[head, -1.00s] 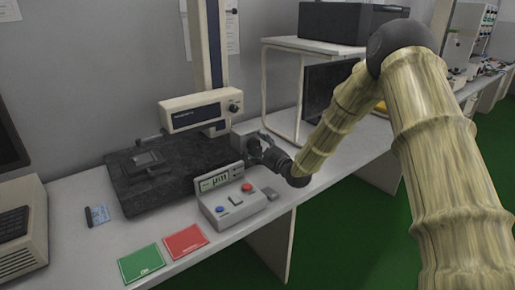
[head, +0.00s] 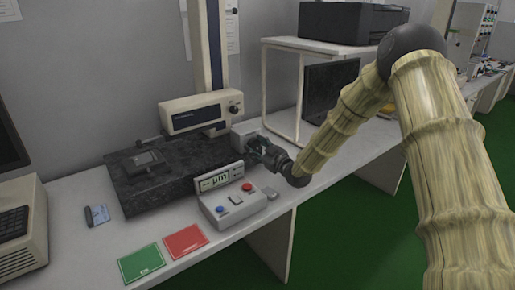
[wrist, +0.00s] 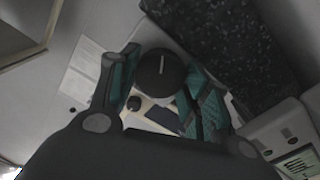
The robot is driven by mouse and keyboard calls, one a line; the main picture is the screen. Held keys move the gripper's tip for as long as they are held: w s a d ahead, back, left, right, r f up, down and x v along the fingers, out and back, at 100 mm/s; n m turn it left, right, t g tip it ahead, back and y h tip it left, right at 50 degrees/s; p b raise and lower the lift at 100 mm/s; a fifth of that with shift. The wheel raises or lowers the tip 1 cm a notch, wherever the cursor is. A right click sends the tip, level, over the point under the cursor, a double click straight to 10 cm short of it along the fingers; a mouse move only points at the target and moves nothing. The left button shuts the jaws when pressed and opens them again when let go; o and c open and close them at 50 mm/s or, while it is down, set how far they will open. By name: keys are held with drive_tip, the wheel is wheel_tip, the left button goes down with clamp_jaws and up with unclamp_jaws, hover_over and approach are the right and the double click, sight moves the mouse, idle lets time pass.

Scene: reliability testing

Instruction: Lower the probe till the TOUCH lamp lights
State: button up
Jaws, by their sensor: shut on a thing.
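In the wrist view the teal pads of my gripper (wrist: 160,88) sit on both sides of a round black knob (wrist: 163,72) with a white line, and are shut on it. In the head view my gripper (head: 262,150) is at the right end of the dark granite base and hides most of the knob. The cream measuring carriage (head: 194,113) is on the tall column (head: 208,45). A thin probe arm reaches left from it, above a small block (head: 143,162) on the base (head: 125,185). I cannot tell whether the tip touches. No lit TOUCH lamp can be made out.
A display unit (head: 221,180) reading "µm", with blue and red buttons, stands in front of the base, close to my gripper. Green (head: 141,263) and red (head: 185,241) cards lie at the bench front. A white-framed shelf (head: 300,85) stands behind.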

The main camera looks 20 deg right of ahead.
drive_tip(key=m, duration=0.3)
drive_tip(key=shift+d+m, duration=0.1)
drive_tip(key=shift+m, duration=0.3)
drive_tip(key=m, duration=0.4)
drive_tip(key=shift+m+b, duration=0.3)
drive_tip(key=m+b, duration=0.1)
drive_tip(key=m, duration=0.4)
drive_tip(key=shift+d, duration=0.1)
drive_tip(key=shift+m+b, duration=0.5)
drive_tip(key=shift+m, duration=1)
drive_tip(key=o, duration=1)
